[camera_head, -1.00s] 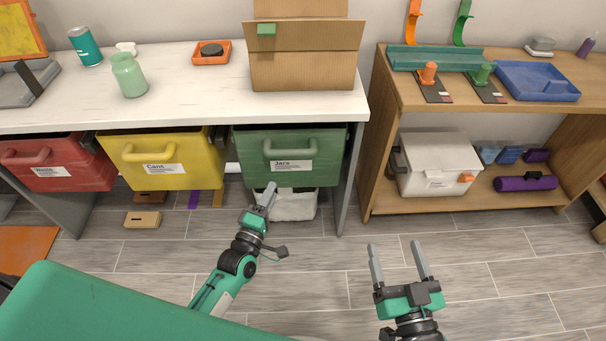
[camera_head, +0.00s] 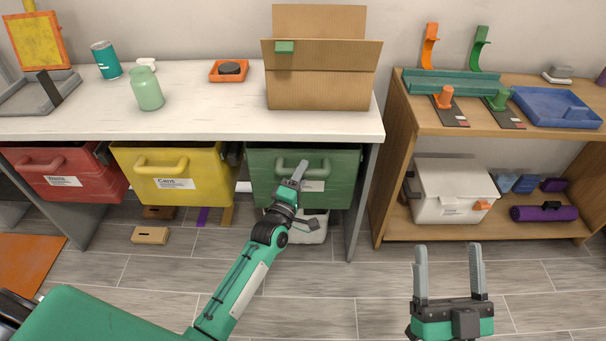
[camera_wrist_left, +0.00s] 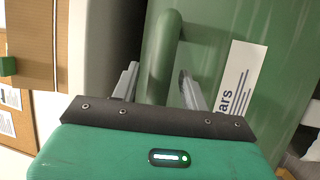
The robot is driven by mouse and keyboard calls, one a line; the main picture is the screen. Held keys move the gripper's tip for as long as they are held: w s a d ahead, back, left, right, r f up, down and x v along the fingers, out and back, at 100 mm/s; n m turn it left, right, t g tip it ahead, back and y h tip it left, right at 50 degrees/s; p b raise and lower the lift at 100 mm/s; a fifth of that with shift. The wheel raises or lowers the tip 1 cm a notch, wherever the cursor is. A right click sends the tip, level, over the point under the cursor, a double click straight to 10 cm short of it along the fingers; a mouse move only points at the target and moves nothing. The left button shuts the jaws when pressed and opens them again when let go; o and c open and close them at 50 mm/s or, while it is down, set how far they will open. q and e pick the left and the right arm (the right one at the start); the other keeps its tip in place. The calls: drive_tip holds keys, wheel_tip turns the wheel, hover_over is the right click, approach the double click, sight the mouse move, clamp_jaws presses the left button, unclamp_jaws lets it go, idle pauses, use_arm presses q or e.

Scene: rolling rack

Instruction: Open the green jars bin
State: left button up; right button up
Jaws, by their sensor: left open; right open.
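The green jars bin (camera_head: 334,192) hangs under the white table at its right end, beside the yellow bin. It appears closed. Its handle (camera_head: 281,166) is on the front, with a white label to the right. My left gripper (camera_head: 300,172) is in front of the bin at the handle and overlaps the label in the head view. In the left wrist view the open fingers (camera_wrist_left: 158,88) stand on either side of the green handle (camera_wrist_left: 163,55); contact cannot be told. The label (camera_wrist_left: 237,85) shows "ars". My right gripper (camera_head: 448,268) is open and empty above the floor at the right.
The yellow bin (camera_head: 205,164) and red bin (camera_head: 85,185) hang to the left. A cardboard box (camera_head: 320,88) and a pale green jar (camera_head: 147,90) stand on the white table (camera_head: 205,118). A wooden shelf (camera_head: 392,150) stands at right. The floor in front is mostly clear.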

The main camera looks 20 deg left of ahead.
use_arm(q)
drive_tip(key=shift+w+d+r, duration=0.1)
drive_tip(key=shift+w, duration=0.45)
use_arm(e)
drive_tip(key=shift+s+d+r, duration=0.1)
drive_tip(key=shift+r, duration=0.3)
use_arm(q)
clamp_jaws()
drive_tip(key=shift+s, duration=0.1)
